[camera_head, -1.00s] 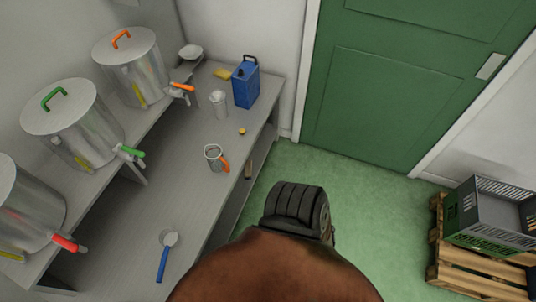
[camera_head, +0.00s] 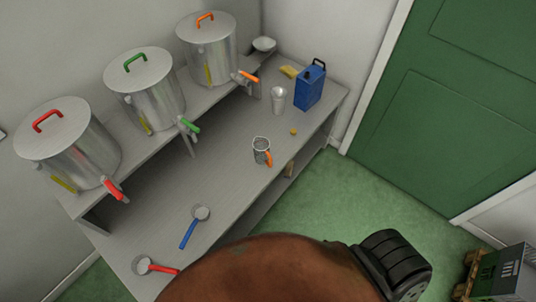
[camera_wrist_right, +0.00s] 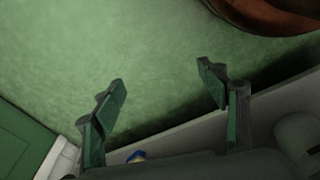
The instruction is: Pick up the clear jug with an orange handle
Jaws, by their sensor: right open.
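The clear jug with an orange handle (camera_head: 262,147) stands upright on the grey bench, near its front edge, in the head view. Its orange handle faces down and to the right in the picture. My right gripper (camera_wrist_right: 160,75) is open and empty in the right wrist view, over green floor. The jug does not show between its fingers. In the head view a brown and black part of my own body fills the bottom, and no gripper fingers show there. My left gripper is not in view.
Three steel drums with red (camera_head: 70,150), green (camera_head: 145,90) and orange (camera_head: 207,50) handles stand on the raised shelf. A metal cup (camera_head: 278,100), blue canister (camera_head: 309,87), blue-handled ladle (camera_head: 188,233) and red-handled ladle (camera_head: 150,266) are on the bench. Bench around the jug is mostly clear.

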